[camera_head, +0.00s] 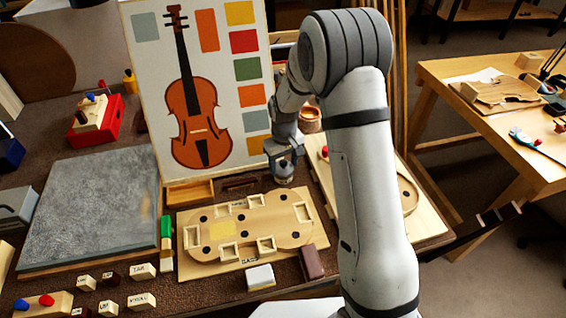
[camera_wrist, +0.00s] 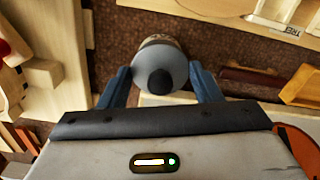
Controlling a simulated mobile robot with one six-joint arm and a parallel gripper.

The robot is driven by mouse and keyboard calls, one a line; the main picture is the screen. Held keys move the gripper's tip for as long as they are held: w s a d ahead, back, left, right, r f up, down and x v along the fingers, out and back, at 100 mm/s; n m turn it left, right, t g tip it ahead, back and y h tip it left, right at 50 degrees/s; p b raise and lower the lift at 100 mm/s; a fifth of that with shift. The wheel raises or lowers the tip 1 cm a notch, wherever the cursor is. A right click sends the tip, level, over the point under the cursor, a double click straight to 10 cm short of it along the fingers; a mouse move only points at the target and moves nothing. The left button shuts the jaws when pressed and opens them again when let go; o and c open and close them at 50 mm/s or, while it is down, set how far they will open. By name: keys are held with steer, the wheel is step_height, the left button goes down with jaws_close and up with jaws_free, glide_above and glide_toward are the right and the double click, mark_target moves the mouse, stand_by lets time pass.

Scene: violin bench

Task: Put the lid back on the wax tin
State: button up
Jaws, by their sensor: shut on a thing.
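My gripper (camera_wrist: 160,88) has its two blue fingers shut on a round grey lid (camera_wrist: 172,62) with a dark knob, one finger on each side. Just past the lid's edge, a strip of a darker, lettered round thing shows, apparently the wax tin (camera_wrist: 158,39). The lid hides most of it, and I cannot tell whether the lid touches it or sits level. In the head view my gripper (camera_head: 283,158) is low over the bench, behind the violin-shaped board, with the small grey lid (camera_head: 284,174) at its fingertips.
The violin-shaped board (camera_head: 187,258) lies in front of my gripper. The painted violin panel (camera_head: 146,75) stands to its left. A small wooden tray (camera_head: 190,193) is close by. A copper-coloured pot (camera_head: 310,120) is behind my arm. The grey slab (camera_head: 90,205) is bare.

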steer(key=o, duration=1.4)
steer(key=shift+r, duration=0.1)
steer(key=shift+r+p, duration=2.05)
steer(key=shift+r, duration=1.4)
steer(key=shift+c, duration=0.4)
jaws_close()
steer(key=shift+f, duration=0.25)
steer(key=shift+f+b, duration=1.65)
steer(key=shift+f, duration=0.4)
